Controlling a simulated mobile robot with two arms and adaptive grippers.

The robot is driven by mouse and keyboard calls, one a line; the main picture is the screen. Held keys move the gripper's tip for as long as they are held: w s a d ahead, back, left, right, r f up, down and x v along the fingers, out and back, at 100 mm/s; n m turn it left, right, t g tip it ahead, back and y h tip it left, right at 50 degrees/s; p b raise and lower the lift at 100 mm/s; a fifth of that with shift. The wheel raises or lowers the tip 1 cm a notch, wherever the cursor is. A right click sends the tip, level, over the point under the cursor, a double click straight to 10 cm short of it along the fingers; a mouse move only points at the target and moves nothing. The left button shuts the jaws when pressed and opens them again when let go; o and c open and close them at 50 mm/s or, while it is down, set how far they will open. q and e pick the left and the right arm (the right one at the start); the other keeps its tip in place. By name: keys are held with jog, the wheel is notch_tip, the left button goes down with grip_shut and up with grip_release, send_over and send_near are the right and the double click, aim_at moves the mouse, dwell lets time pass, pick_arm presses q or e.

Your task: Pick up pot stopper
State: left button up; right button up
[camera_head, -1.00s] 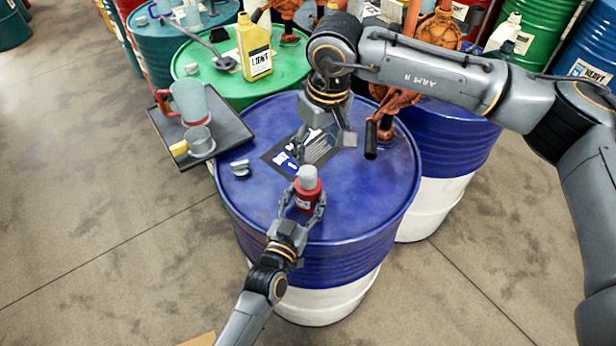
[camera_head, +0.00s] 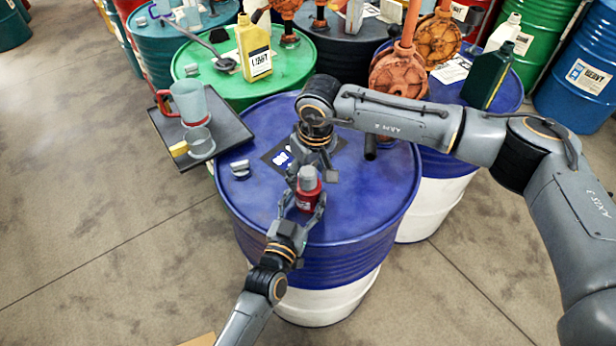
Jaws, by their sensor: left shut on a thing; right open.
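The red pot (camera_head: 307,199) stands upright on the blue drum near its front edge. Its grey stopper (camera_head: 308,178) sits on top. My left gripper (camera_head: 302,208) is shut on the red pot, with a finger on each side of its body. My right gripper (camera_head: 311,174) is open, pointing down just behind and above the stopper. Its fingers are on either side of the stopper, and I cannot tell whether they touch it.
The blue drum (camera_head: 375,205) carries a label sheet, partly hidden by my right gripper, and a small grey cap (camera_head: 240,168). A dark tray (camera_head: 232,130) with a jug (camera_head: 188,100) and a cup (camera_head: 199,142) juts out at left. A black spout (camera_head: 370,146) stands behind right.

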aim_at(308, 171)
jog(key=shift+c, duration=0.2)
jog(key=c, duration=1.1)
notch_tip(308, 171, up, 10)
jog(key=shift+r, duration=0.1)
pick_arm(q)
jog(key=o, duration=1.5)
jog(key=v, duration=1.2)
